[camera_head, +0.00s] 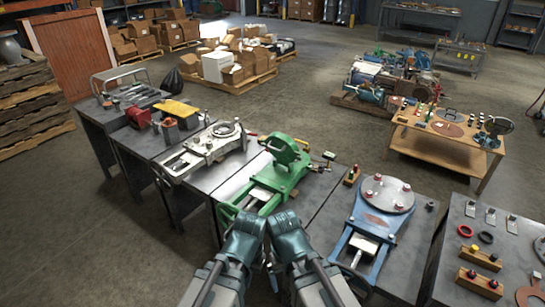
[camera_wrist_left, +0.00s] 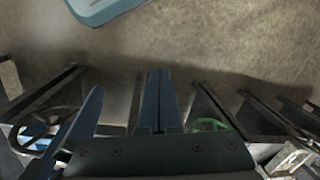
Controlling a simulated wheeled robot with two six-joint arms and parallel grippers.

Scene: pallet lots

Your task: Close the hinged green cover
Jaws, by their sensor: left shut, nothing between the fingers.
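The green fixture (camera_head: 277,185) stands on a grey table in the middle of the head view. Its round green cover (camera_head: 284,148) is tilted up from the body at the far end, so it stands open. My two teal arm ends are side by side in front of the fixture's near end, apart from the cover. In the left wrist view, my left gripper (camera_wrist_left: 158,75) has its two fingers pressed together with nothing between them and points over bare floor. The fingers of my right gripper are hidden in the head view.
A grey metal fixture (camera_head: 212,142) stands to the left and a blue fixture (camera_head: 375,213) with a round plate and red knobs to the right. Small knobbed parts (camera_head: 322,160) lie just right of the green cover. A wooden table (camera_head: 440,147) stands farther back.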

